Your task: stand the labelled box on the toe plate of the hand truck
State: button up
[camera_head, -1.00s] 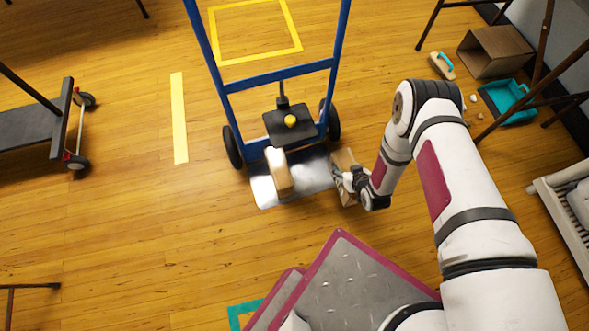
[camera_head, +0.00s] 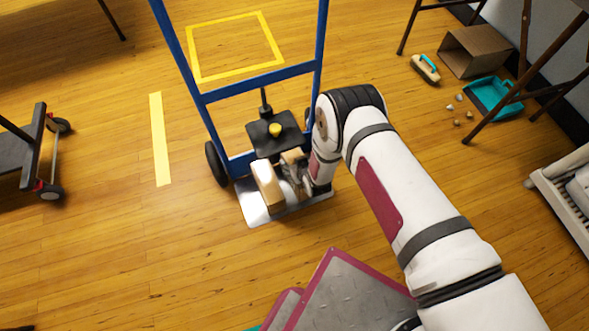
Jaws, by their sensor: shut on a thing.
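The blue hand truck (camera_head: 259,82) stands upright in the head view, with its shiny metal toe plate (camera_head: 252,213) low on the floor.
A dark cart (camera_head: 25,150) stands at left. An open carton (camera_head: 486,50), brush (camera_head: 425,68) and teal dustpan (camera_head: 493,97) lie at right.

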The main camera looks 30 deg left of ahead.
jog(key=shift+a+f+b, duration=0.2)
jog(key=shift+f+b, duration=0.9)
jog(key=shift+f, duration=0.6)
jog(key=shift+f, duration=0.1)
jog(key=o, duration=1.7)
jog(key=p+v, duration=0.6)
jog(key=v, duration=0.6)
